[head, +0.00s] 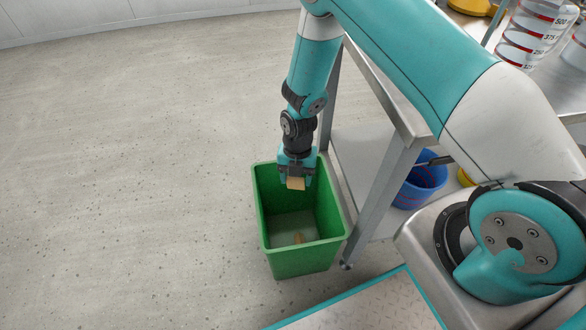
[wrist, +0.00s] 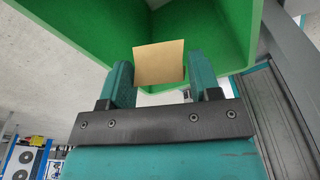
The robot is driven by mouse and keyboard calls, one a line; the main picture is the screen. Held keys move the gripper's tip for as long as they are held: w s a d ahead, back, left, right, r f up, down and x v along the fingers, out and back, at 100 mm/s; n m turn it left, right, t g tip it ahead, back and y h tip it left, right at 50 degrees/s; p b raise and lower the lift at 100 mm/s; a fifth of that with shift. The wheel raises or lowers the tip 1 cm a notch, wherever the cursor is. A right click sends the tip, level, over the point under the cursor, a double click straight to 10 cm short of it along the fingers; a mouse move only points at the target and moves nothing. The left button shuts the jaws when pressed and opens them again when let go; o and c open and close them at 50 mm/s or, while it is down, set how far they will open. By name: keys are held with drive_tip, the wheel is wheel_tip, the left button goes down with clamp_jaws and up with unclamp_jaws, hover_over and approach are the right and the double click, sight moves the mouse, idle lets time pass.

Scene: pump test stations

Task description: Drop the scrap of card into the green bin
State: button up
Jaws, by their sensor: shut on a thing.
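The scrap of card (head: 296,184) is a small tan piece held between the fingertips of my gripper (head: 296,178). In the wrist view the card (wrist: 159,63) shows as a tan rectangle between the two teal fingers of my gripper (wrist: 158,78). My gripper is shut on it and points down over the green bin (head: 305,260), at about the height of its rim near the back. The bin's green walls (wrist: 85,25) also fill the top of the wrist view. A small tan item (head: 299,238) shows low inside the bin; I cannot tell what it is.
A metal bench (head: 390,185) stands right beside the bin, its leg close to the bin's right side. A blue bucket (head: 420,183) sits on its lower shelf. Measuring vessels (head: 535,35) stand on top. The floor (head: 130,180) to the left is clear.

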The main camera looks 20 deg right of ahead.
wheel_tip(320, 180, down, 6)
drive_tip(key=b, duration=0.4)
drive_tip(key=shift+r, duration=0.2)
drive_tip(key=o, duration=1)
drive_tip(key=shift+c, duration=0.2)
wheel_tip(320, 180, up, 17)
drive_tip(key=w+d+p, duration=0.1)
drive_tip(key=w+p, duration=0.1)
drive_tip(key=p, duration=0.3)
drive_tip(key=shift+d+r, duration=0.15)
drive_tip(key=shift+d, duration=0.05)
